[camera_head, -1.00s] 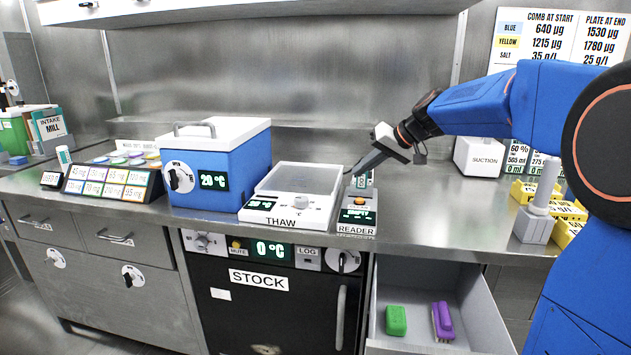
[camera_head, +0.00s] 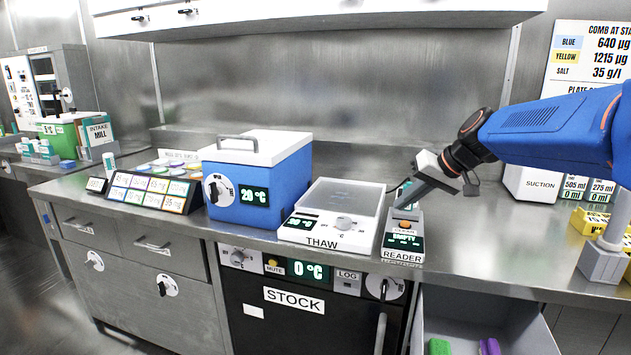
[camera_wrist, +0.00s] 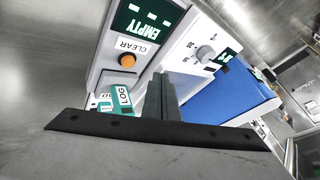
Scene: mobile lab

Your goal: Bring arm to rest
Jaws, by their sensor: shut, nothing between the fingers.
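My arm (camera_head: 550,130) is blue and reaches in from the right, bent down at the wrist. My gripper (camera_head: 405,202) is shut and empty, its tip just above or at the back of the reader (camera_head: 403,247); I cannot tell whether it touches. In the wrist view, the shut fingers (camera_wrist: 160,97) stand in front of the reader's face, with its orange button (camera_wrist: 127,60) and a display reading EMPTY (camera_wrist: 145,20).
The thaw unit (camera_head: 318,238) stands left of the reader, then a blue cooler box (camera_head: 262,180). An open drawer (camera_head: 510,318) below holds a green (camera_head: 439,346) and a purple item (camera_head: 489,346). A suction box (camera_head: 533,184) is at right.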

